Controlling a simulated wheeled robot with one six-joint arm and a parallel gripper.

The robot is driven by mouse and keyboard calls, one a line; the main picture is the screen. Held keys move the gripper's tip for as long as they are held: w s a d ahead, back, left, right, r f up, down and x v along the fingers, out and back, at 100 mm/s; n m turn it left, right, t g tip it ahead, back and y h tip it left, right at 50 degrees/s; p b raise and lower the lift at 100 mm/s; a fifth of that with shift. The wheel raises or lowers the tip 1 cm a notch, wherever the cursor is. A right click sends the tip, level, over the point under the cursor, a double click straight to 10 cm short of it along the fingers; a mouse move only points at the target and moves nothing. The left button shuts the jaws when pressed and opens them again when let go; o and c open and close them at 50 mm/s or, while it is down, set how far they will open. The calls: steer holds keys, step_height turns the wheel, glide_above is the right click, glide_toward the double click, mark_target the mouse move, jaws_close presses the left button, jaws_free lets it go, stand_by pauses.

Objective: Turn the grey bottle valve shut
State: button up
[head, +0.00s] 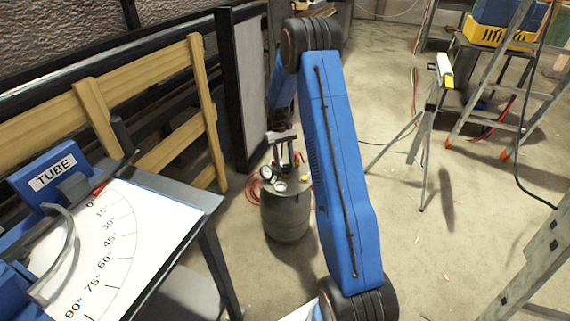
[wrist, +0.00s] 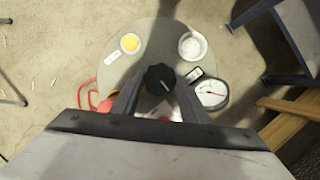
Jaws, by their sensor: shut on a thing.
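The grey bottle (head: 285,217) stands upright on the floor right of the bench. Its round top (wrist: 125,60) fills the middle of the wrist view. The valve (wrist: 160,78) is a dark knob with a light mark, at the middle of the top. My gripper (head: 288,165) reaches down over the bottle from above. In the wrist view my gripper (wrist: 158,90) has one finger on each side of the knob and is shut on it. The fingers hide part of the knob's near side. I cannot tell how far the valve is turned.
A gauge (wrist: 211,93), a yellow cap (wrist: 130,43) and a white cap (wrist: 192,46) sit around the knob. The bench with an angle chart (head: 100,245) stands at left.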

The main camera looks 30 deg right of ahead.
steer(key=o, duration=1)
steer(key=v, duration=1.7)
steer(key=shift+w+r, duration=0.1)
steer(key=shift+r, duration=0.05)
steer(key=s+a+r+t, duration=0.2)
steer(key=s+a+r, duration=0.4)
steer(key=s+r, duration=0.4)
steer(key=s+a+r+t, duration=0.2)
steer(key=s+a+r, duration=0.55)
steer(key=s, duration=0.45)
steer(key=s+a+f+t, duration=0.1)
steer(key=s+a, duration=0.1)
steer(key=s, duration=0.6)
steer(key=s+a+f+n+t, duration=0.1)
steer(key=s+a+t, duration=0.1)
steer(key=s, duration=0.7)
steer(key=s+a+f+t, duration=0.1)
steer(key=s+a+t, duration=0.1)
steer(key=s, duration=0.6)
steer(key=shift+s+f+n+h, duration=0.2)
steer(key=shift+s+n+h, duration=0.1)
